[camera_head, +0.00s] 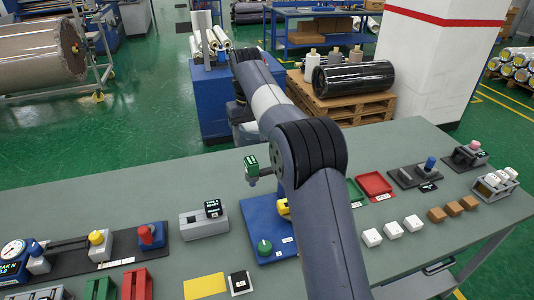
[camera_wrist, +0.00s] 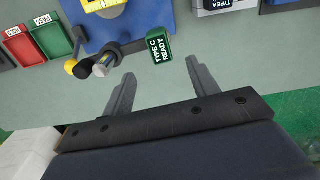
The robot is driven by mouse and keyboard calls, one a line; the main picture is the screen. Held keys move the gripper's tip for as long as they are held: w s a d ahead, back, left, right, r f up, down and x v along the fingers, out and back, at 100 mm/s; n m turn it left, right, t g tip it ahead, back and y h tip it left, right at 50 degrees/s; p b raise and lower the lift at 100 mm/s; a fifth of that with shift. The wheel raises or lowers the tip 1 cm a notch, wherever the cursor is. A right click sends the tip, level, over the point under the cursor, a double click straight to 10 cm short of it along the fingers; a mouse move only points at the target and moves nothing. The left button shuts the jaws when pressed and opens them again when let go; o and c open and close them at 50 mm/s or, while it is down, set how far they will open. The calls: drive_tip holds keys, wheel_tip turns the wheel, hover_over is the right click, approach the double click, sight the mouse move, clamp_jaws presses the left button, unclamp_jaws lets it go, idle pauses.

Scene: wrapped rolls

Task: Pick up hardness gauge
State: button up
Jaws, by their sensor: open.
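A gauge with a green display box (camera_head: 250,162) reading "TYPE C READY" stands at the far end of the blue board (camera_head: 262,215). In the wrist view, its green box (camera_wrist: 160,47) is just ahead of my gripper (camera_wrist: 160,76), which is open and empty. The fingers are apart from the box, one toward each side of it. A second gauge with a black "TYPE A" display (camera_head: 212,208) stands on a grey block to the left in the head view. In the head view, my arm hides part of the blue board, and my fingers cannot be made out.
A grey cylinder (camera_wrist: 104,66) and a yellow-and-black knob (camera_wrist: 78,68) lie left of the green box in the wrist view. A green tray (camera_head: 354,192) and a red tray (camera_head: 375,184) are right of my arm. White cubes (camera_head: 392,229) stand near the front right.

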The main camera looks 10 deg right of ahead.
sight(251, 160)
drive_tip(key=shift+w+f, duration=0.2)
drive_tip(key=shift+f, duration=0.15)
wheel_tip(251, 160, down, 4)
drive_tip(key=shift+s+f, duration=0.1)
drive_tip(key=shift+f, duration=0.1)
drive_tip(key=shift+s+f+p, duration=0.1)
drive_tip(key=shift+f+p, duration=0.6)
drive_tip(key=shift+f, duration=2.15)
drive_tip(key=c, duration=1.2)
drive_tip(key=shift+r, duration=0.1)
clamp_jaws()
